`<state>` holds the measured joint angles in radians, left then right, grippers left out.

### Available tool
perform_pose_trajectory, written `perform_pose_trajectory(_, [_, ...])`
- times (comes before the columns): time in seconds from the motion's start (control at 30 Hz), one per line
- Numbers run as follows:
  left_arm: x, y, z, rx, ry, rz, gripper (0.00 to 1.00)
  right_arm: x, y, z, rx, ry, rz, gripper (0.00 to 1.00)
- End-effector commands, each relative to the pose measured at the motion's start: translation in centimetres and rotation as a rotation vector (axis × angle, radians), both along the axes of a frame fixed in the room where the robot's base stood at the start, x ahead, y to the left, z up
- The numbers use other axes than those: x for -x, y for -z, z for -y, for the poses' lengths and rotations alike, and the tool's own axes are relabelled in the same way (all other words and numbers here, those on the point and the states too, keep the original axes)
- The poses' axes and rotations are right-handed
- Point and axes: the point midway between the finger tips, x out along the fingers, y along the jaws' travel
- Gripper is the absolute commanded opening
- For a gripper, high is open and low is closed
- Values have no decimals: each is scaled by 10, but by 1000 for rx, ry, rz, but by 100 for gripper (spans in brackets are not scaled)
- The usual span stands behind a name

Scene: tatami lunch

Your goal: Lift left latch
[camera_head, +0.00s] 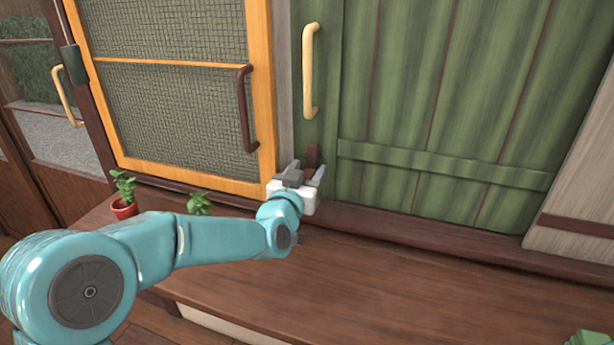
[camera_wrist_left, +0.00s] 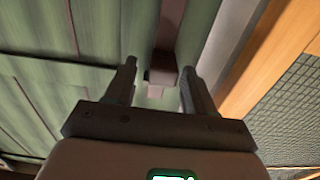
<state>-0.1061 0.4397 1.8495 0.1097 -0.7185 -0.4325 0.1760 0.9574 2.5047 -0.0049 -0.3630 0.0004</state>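A small dark brown latch (camera_head: 312,155) sits low on the left edge of the green plank door (camera_head: 425,90). My left gripper (camera_head: 306,174) is at the latch, with its fingers pointing toward the door. In the left wrist view the brown latch (camera_wrist_left: 163,75) shows between the two spread fingertips of the left gripper (camera_wrist_left: 158,70). There are visible gaps at both sides, so the fingers are open and not closed on it. How deep the latch sits between the fingers I cannot tell. My right gripper is not in view.
An orange-framed mesh door (camera_head: 180,62) with a brown handle (camera_head: 246,108) stands left of the green door. A pale handle (camera_head: 309,70) is above the latch. A wooden ledge (camera_head: 400,290) runs below. A red potted plant (camera_head: 124,208) stands at left.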

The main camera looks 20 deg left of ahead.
Motion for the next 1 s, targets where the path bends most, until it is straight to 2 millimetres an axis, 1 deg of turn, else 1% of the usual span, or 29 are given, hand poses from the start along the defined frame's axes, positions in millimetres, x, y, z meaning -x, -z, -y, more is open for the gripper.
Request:
perform_pose_trajectory(0.23, [1,3,0,0,1,-6,53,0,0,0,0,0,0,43])
perform_pose_trajectory(0.37, [11,3,0,0,1,-6,53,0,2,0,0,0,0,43])
perform_pose_trajectory(0.47, [30,3,-1,0,1,-6,53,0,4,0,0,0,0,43])
perform_pose_trajectory(0.7, [95,2,-3,0,2,-4,53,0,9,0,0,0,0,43])
perform_pose_trajectory(0.8, [120,2,-4,0,1,-3,53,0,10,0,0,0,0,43])
perform_pose_trajectory(0.9, [139,2,-4,0,2,-3,53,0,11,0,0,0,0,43])
perform_pose_trajectory(1.0, [153,2,-5,1,2,-4,53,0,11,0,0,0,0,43])
